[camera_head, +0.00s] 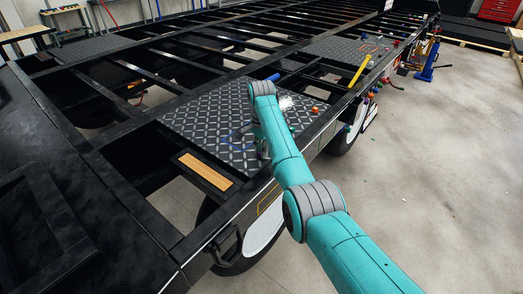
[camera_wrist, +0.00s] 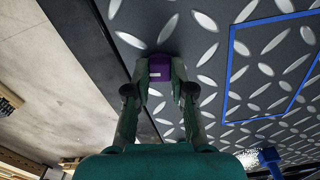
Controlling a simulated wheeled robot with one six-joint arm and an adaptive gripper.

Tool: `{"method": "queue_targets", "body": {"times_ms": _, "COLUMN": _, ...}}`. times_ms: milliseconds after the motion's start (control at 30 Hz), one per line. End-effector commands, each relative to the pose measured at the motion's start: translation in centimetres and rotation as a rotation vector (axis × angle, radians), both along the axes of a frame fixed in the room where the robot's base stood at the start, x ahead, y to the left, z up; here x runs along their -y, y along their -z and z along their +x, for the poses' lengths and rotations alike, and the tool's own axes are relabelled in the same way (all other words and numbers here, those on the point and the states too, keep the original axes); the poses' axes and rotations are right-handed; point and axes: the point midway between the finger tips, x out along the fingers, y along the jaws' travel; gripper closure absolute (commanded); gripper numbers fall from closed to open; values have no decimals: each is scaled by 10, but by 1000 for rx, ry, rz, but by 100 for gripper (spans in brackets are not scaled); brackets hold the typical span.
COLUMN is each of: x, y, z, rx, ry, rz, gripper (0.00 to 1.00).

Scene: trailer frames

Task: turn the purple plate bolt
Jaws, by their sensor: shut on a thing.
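The purple plate bolt (camera_wrist: 160,68) shows in the wrist view at the upper middle, against the grey diamond-tread plate (camera_wrist: 205,45). A small pale mark is on its face. My gripper (camera_wrist: 160,76) has its two fingers closed on the bolt's left and right sides. In the head view the tread plate (camera_head: 195,115) lies on the black trailer frame, and my teal arm reaches over its right part. The bolt cannot be made out in the head view, where my arm covers much of that area.
A blue outline (camera_wrist: 229,75) is marked on the plate, right of the bolt. A wooden strip (camera_head: 205,172) lies in the frame. Orange caps (camera_head: 314,110) and a yellow bar (camera_head: 360,70) sit along the right rail. Open gaps lie between frame beams. The floor at right is clear.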

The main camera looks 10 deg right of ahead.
Motion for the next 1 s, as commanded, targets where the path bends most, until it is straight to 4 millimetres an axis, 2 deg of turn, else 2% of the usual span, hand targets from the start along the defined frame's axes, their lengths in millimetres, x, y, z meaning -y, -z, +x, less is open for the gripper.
{"method": "queue_targets", "body": {"times_ms": 300, "x": 0, "y": 0, "z": 0, "rx": 1, "ry": 0, "rz": 0, "gripper": 100}}
{"method": "queue_targets", "body": {"times_ms": 333, "x": 0, "y": 0, "z": 0, "rx": 1, "ry": 0, "rz": 0, "gripper": 72}}
{"method": "queue_targets", "body": {"times_ms": 400, "x": 0, "y": 0, "z": 0, "rx": 1, "ry": 0, "rz": 0, "gripper": 55}}
{"method": "queue_targets", "body": {"times_ms": 433, "x": 0, "y": 0, "z": 0, "rx": 1, "ry": 0, "rz": 0, "gripper": 52}}
{"method": "queue_targets", "body": {"times_ms": 767, "x": 0, "y": -2, "z": 0, "rx": 1, "ry": 0, "rz": 0, "gripper": 52}}
{"method": "queue_targets", "body": {"times_ms": 867, "x": 0, "y": -10, "z": 1, "rx": 2, "ry": 0, "rz": 0, "gripper": 52}}
{"method": "queue_targets", "body": {"times_ms": 1000, "x": 0, "y": -33, "z": 1, "rx": 5, "ry": 0, "rz": 0, "gripper": 52}}
